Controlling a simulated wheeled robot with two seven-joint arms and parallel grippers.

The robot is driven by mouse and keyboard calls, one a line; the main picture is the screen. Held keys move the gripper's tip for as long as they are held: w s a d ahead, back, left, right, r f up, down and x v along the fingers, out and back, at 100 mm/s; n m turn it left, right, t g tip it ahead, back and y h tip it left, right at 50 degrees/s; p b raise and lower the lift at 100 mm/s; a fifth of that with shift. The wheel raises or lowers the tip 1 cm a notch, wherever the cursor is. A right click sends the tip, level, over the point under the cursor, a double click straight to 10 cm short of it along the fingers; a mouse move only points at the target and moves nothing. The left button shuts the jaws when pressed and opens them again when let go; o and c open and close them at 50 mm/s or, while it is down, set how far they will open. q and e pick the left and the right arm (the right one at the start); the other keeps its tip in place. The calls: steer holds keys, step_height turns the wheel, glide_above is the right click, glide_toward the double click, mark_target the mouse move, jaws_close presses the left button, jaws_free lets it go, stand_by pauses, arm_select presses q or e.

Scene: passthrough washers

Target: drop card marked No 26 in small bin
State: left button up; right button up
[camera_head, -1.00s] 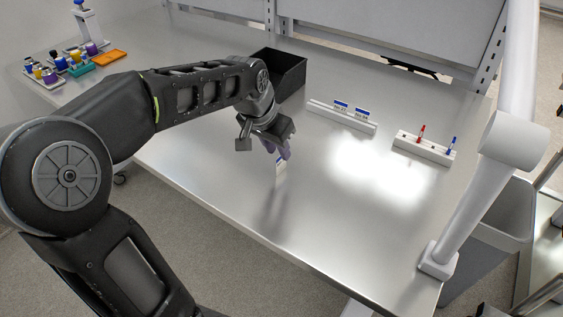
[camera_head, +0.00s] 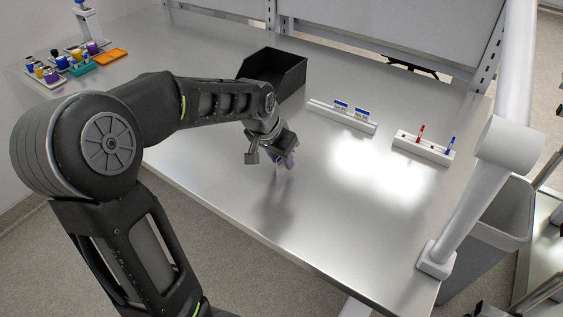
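My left gripper (camera_head: 287,160) is over the front middle of the metal table, its fingers pointing down. It appears shut on a small white card (camera_head: 281,170), which hangs below the fingertips above the tabletop. The number on this card is too small to read, and the fingers partly hide it. A black open-topped small bin (camera_head: 290,80) stands at the back of the table, behind my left forearm and wrist. Two more cards with blue tops (camera_head: 341,105) (camera_head: 362,113) stand in a white rack (camera_head: 330,117) to the right of the gripper. My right gripper does not show.
A white holder (camera_head: 423,151) with a red and a blue pen stands at the right. Small bottles in racks (camera_head: 80,68) and an orange tray (camera_head: 110,56) are at the far left. A white post (camera_head: 470,200) rises at the right edge. A larger grey bin (camera_head: 490,250) stands beyond it.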

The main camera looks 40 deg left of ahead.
arm_select(q)
steer(key=shift+c, duration=0.6)
jaws_close()
